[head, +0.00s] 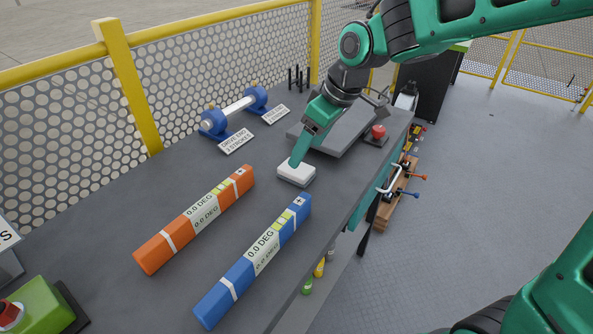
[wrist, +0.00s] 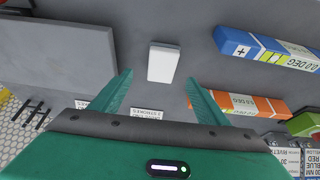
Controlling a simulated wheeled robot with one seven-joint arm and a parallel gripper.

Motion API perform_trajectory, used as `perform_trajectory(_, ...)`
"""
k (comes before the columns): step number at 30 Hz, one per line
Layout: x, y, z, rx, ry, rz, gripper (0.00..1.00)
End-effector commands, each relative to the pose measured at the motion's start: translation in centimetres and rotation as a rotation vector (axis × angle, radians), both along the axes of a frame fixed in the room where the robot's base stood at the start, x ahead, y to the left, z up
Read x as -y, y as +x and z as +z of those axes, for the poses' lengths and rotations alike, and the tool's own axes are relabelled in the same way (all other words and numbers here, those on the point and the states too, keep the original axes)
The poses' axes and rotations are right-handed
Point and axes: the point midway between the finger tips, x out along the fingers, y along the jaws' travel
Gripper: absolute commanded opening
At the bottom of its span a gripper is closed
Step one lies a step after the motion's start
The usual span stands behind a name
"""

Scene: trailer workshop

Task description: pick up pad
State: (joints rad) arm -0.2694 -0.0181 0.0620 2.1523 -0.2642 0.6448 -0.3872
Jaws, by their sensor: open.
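The pad (head: 297,174) is a small white block lying flat on the grey bench top (head: 120,217). It also shows in the wrist view (wrist: 164,62), upper middle, between and just beyond the fingertips. My gripper (head: 295,162) points down at the pad in the head view and overlaps its far edge there. In the wrist view my gripper (wrist: 158,78) has its two green fingers spread apart with nothing between them. I cannot tell the exact height of the fingertips above the pad.
An orange level (head: 196,217) and a blue level (head: 255,259) lie nearer on the bench. A grey plate (head: 340,130) and a red button (head: 378,132) stand behind the pad. A blue roller stand (head: 235,110) is at back left. The bench's right edge is close.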

Motion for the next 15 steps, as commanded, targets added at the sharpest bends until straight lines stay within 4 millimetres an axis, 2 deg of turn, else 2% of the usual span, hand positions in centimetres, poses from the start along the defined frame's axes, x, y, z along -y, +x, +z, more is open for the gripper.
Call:
perform_trajectory(3, -0.4, 0.2, -1.3, -0.002, -0.001, -0.001, 0.69)
perform_trajectory(8, -0.5, 0.4, -2.0, -0.001, 0.0, -0.002, 0.69)
perform_trajectory(15, -1.1, 0.4, -5.2, -0.005, -0.002, -0.001, 0.69)
